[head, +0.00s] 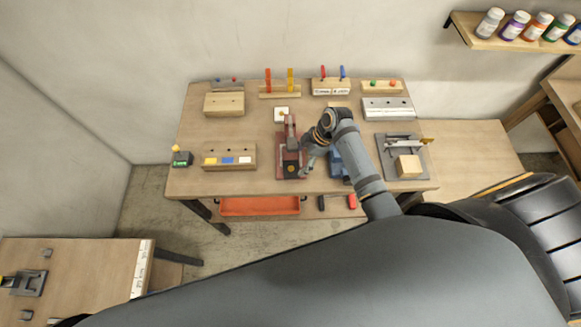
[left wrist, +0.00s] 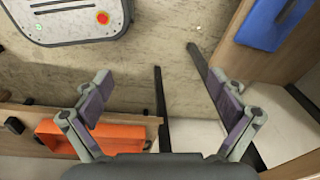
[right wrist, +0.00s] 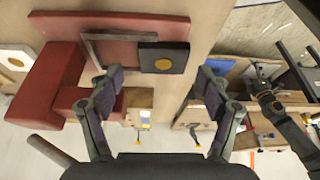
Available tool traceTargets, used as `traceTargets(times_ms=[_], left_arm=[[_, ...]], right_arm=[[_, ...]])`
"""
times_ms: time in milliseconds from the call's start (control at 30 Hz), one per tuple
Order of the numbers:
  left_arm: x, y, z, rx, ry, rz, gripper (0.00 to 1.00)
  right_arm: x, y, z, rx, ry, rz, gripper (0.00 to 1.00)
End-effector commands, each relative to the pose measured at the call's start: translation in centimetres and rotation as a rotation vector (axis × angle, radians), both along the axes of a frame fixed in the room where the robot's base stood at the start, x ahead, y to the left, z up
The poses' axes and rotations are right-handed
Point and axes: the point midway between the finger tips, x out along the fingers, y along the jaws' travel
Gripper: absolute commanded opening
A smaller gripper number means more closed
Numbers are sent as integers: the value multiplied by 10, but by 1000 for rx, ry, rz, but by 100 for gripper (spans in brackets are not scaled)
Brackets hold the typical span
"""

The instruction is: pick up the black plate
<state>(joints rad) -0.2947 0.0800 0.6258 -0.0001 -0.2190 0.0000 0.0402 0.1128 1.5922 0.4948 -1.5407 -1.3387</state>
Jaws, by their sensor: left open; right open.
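A small square black plate (head: 291,169) with a round gold mark lies at the near end of a dark red press-like fixture (head: 289,148) on the workbench. In the right wrist view the black plate (right wrist: 148,62) lies flat on the red base (right wrist: 125,27), beside a grey bar. My right gripper (head: 307,169) is open and empty, just right of the fixture in the head view. In the right wrist view the plate shows just beyond and between its fingertips (right wrist: 160,76), apart from them. My left gripper (left wrist: 158,82) is open and empty over the floor, out of the head view.
Wooden blocks stand around on the workbench (head: 250,125). A blue fixture (head: 337,165) is close right of my right gripper, partly hidden by my arm. A grey fixture with a wooden block (head: 408,166) stands further right. An orange tray (head: 260,206) sits below the bench top.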

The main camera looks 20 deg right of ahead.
Motion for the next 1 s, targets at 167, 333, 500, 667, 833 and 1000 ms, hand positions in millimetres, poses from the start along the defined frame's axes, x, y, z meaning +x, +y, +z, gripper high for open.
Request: traceTargets(times_ms=[167,333,500,667,833,1000], left_arm=[[19,0,11,0,-27,-1,96],[-8,0,11,0,13,0,96],[-24,0,9,1,37,2,96],[-16,0,9,1,25,1,96],[-1,0,11,0,2,0,96],[0,0,11,0,0,0,96]], right_arm=[[1,13,-27,3,5,-1,77],[3,18,-42,0,1,-1,77],[3,18,-43,0,1,0,77],[3,18,-43,0,1,-1,58],[3,17,-42,0,1,-1,35],[3,17,-42,0,1,-1,29]])
